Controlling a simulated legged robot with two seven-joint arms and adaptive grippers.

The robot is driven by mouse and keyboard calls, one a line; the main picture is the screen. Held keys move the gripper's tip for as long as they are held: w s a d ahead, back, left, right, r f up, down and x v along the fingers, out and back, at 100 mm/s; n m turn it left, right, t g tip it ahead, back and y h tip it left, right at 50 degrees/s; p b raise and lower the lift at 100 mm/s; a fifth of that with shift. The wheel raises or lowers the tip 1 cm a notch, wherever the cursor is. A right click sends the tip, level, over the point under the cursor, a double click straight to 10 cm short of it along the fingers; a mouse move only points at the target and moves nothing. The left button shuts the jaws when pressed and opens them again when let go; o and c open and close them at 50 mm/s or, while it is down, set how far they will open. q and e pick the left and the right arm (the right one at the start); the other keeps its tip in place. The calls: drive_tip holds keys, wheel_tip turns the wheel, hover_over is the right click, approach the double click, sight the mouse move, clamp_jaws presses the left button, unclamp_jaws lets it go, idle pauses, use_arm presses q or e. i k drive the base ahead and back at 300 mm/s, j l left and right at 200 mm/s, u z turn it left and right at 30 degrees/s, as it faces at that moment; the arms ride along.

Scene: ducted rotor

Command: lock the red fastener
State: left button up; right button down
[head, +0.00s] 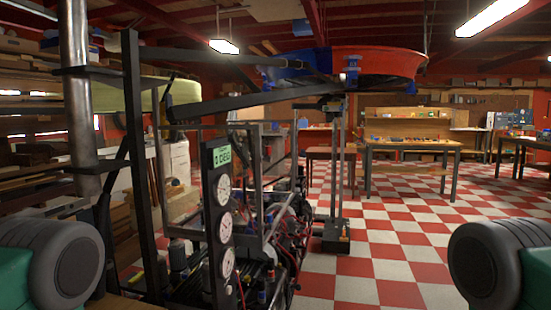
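A ducted rotor hangs high at the top centre, with a red duct shell (385,62) on the right and a blue part (280,72) on the left. A small blue clamp-like part (352,72) sits on the front of the red shell. I cannot pick out a separate red fastener; it may be hidden or too small to tell. Only rounded grey and green links of my arms show at the bottom left and bottom right corners. Neither of my grippers is in view.
A dark metal frame (133,150) with a gauge panel (222,205) and tangled machinery stands at left centre. A thin stand (337,231) rises below the duct. Workbenches (413,146) line the back. The checkered floor (400,250) is clear at right.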

sight(269, 152)
drive_tip(key=i+l+u, duration=0.1)
drive_tip(key=i+l, duration=0.25)
drive_tip(key=l, duration=0.15)
drive_tip(key=i+l+u, duration=0.15)
drive_tip(key=i+l, duration=0.25)
drive_tip(key=l, duration=0.1)
